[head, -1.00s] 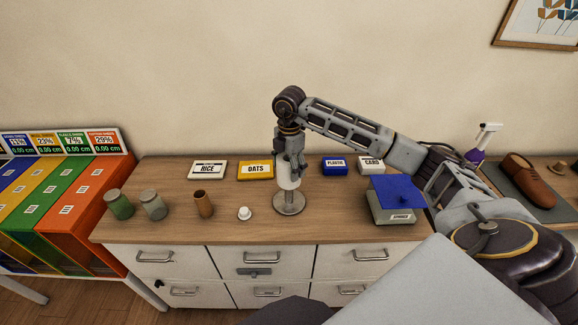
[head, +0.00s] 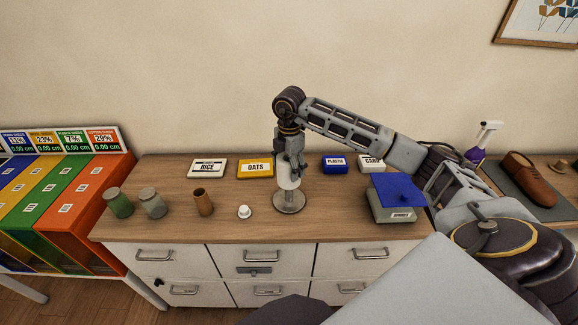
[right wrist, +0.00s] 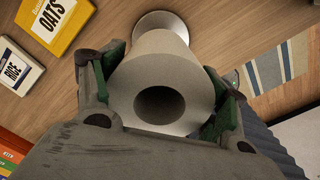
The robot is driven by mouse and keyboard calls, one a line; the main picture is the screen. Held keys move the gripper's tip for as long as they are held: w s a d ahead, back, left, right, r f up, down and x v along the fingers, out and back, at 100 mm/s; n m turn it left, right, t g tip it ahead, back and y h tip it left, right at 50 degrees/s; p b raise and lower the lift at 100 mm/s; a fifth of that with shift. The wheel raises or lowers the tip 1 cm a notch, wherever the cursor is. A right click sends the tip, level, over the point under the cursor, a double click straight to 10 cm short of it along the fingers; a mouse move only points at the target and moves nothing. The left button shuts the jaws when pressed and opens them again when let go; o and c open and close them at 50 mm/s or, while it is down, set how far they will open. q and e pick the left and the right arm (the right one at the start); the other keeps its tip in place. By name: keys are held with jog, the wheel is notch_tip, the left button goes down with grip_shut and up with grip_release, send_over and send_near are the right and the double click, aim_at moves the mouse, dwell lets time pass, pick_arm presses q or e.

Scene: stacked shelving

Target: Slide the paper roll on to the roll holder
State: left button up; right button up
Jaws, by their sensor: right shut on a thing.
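The white paper roll (head: 288,179) is in my right gripper (head: 290,165), which is shut on it from above over the sideboard. In the right wrist view the roll (right wrist: 146,52) shows its near end, with a dark open hole, between the two fingers (right wrist: 166,90). The round metal base of the roll holder (head: 289,204) is directly below the roll. Its edge also shows past the roll in the right wrist view (right wrist: 172,22). No post shows in the hole, so I cannot tell whether the roll is around it. My left gripper is not in view.
A small white item (head: 244,212), a brown cup (head: 203,203) and two jars (head: 152,204) stand left of the holder. Rice (head: 207,168) and oats (head: 255,168) boxes lie behind. A blue-topped scale (head: 396,212) is to the right.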

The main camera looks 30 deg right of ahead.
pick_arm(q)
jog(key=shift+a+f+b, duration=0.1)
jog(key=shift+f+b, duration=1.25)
pick_arm(e)
jog(key=shift+f, duration=2.25)
dwell(1.6)
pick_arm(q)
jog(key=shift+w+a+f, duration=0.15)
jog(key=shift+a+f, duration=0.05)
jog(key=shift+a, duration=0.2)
pick_arm(e)
jog(key=shift+f, duration=0.3)
pick_arm(q)
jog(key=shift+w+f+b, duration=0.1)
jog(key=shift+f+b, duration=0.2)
jog(key=shift+b, duration=0.2)
pick_arm(e)
jog(key=shift+f, duration=0.5)
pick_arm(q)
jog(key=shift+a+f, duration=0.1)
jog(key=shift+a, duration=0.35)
pick_arm(e)
jog(key=shift+f, duration=0.2)
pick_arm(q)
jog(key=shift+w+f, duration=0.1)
pick_arm(e)
jog(key=shift+f, duration=0.15)
